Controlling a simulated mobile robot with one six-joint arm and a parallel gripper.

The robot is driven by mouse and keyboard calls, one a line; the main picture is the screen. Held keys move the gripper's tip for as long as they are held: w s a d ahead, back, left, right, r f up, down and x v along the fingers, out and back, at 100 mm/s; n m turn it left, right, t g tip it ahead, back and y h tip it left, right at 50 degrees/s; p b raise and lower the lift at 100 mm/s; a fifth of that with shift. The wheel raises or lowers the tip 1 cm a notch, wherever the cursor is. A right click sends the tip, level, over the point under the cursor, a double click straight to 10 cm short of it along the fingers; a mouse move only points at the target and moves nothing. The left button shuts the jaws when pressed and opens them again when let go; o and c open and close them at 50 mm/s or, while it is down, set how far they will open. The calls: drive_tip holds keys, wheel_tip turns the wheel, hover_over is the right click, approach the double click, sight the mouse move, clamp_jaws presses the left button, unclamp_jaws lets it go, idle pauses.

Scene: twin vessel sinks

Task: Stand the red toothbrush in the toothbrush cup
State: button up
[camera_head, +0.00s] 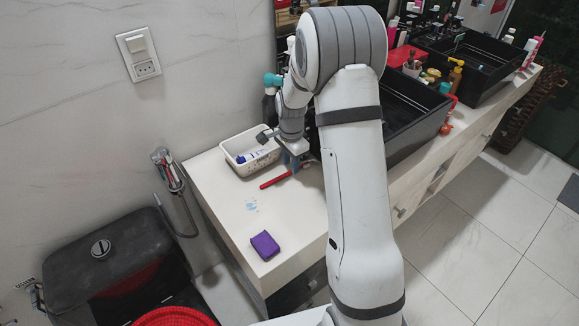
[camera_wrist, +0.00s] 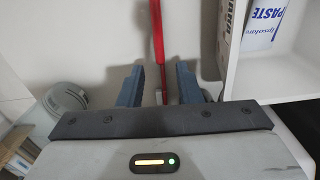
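The red toothbrush (camera_head: 276,180) lies on the white counter beside the white basket. In the wrist view the red toothbrush (camera_wrist: 158,40) runs down from the top edge into the gap between my fingers, and its pale end shows there. My gripper (camera_wrist: 159,72) is open, with one blue-grey finger on each side of the toothbrush and a gap on both sides. In the head view my gripper (camera_head: 293,163) is low over the counter at the toothbrush's right end. A small cup (camera_head: 412,67) with brush-like items stands between the sinks; I cannot tell whether it is the toothbrush cup.
The white basket (camera_head: 237,162) holds a blue-and-white tube (camera_head: 250,155); its wall (camera_wrist: 268,78) is close right of my fingers in the wrist view. A purple sponge (camera_head: 265,245) lies nearer the front. Black sinks (camera_head: 412,118) stand to the right. The counter's left front is mostly clear.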

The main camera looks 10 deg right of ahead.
drive_tip(key=s+r+n, duration=0.2)
drive_tip(key=s+r, duration=0.1)
drive_tip(key=r, duration=0.5)
drive_tip(key=s+r+n, duration=0.1)
drive_tip(key=s+r, duration=0.2)
drive_tip(key=r, duration=0.4)
drive_tip(key=s+a+r+n+t, duration=0.1)
drive_tip(key=s+n, duration=0.4)
drive_tip(key=s, duration=0.5)
drive_tip(key=s+a+r+n+t, duration=0.1)
drive_tip(key=s+r+n, duration=0.2)
drive_tip(key=s+n, duration=0.3)
drive_tip(key=s, duration=0.5)
drive_tip(key=shift+s+a, duration=0.15)
drive_tip(key=shift+s, duration=0.15)
